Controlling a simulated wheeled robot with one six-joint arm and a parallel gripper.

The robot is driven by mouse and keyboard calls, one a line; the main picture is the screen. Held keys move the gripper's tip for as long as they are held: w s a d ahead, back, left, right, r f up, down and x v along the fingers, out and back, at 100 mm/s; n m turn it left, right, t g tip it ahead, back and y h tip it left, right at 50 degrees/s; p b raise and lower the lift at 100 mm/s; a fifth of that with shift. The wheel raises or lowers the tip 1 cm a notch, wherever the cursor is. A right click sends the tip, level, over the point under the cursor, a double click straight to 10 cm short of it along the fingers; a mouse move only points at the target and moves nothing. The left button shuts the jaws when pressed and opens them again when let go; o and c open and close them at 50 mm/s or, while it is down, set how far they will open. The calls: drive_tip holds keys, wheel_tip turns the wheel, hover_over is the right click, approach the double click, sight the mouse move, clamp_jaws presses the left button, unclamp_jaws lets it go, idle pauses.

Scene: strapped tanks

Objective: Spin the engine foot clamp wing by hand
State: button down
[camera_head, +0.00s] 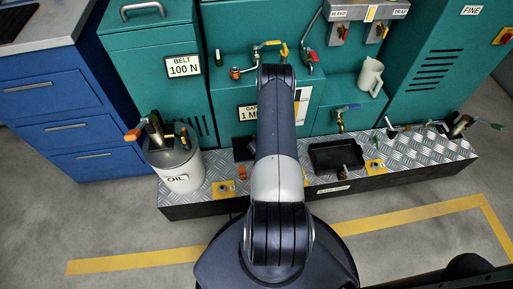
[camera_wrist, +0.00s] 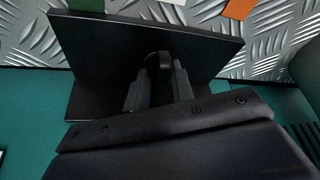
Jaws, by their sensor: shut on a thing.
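In the wrist view my gripper (camera_wrist: 158,88) has its two dark grey fingers close together on a small dark rounded piece (camera_wrist: 158,62), which I take to be the clamp wing. Its lower part is hidden by the fingers. Behind it is a flat black block or plate (camera_wrist: 95,45), likely the engine foot, above the silver tread plate. In the head view part of this black block (camera_head: 242,147) shows just left of my arm. My arm hides the gripper and the wing there.
The silver tread-plate step (camera_head: 430,150) carries a black tray (camera_head: 322,154) to the right and a white OIL tank (camera_head: 180,180) to the left. Teal cabinets (camera_head: 160,70) with valves stand behind. Bare floor lies in front, with a yellow line (camera_head: 130,261).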

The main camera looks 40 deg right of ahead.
drive_tip(key=shift+s, duration=0.25)
drive_tip(key=c, duration=1.2)
unclamp_jaws()
drive_tip(key=shift+c, duration=0.2)
drive_tip(key=p+v, duration=0.2)
drive_tip(key=v, duration=0.8)
drive_tip(key=shift+r+p, duration=0.35)
drive_tip(key=shift+r, duration=0.05)
drive_tip(key=shift+f, duration=0.15)
drive_tip(key=b+x, duration=0.2)
drive_tip(key=x, duration=0.8)
drive_tip(key=shift+w+f+b, duration=0.15)
drive_tip(key=shift+f+b, duration=0.15)
drive_tip(key=shift+b, duration=0.1)
drive_tip(key=shift+r, duration=0.15)
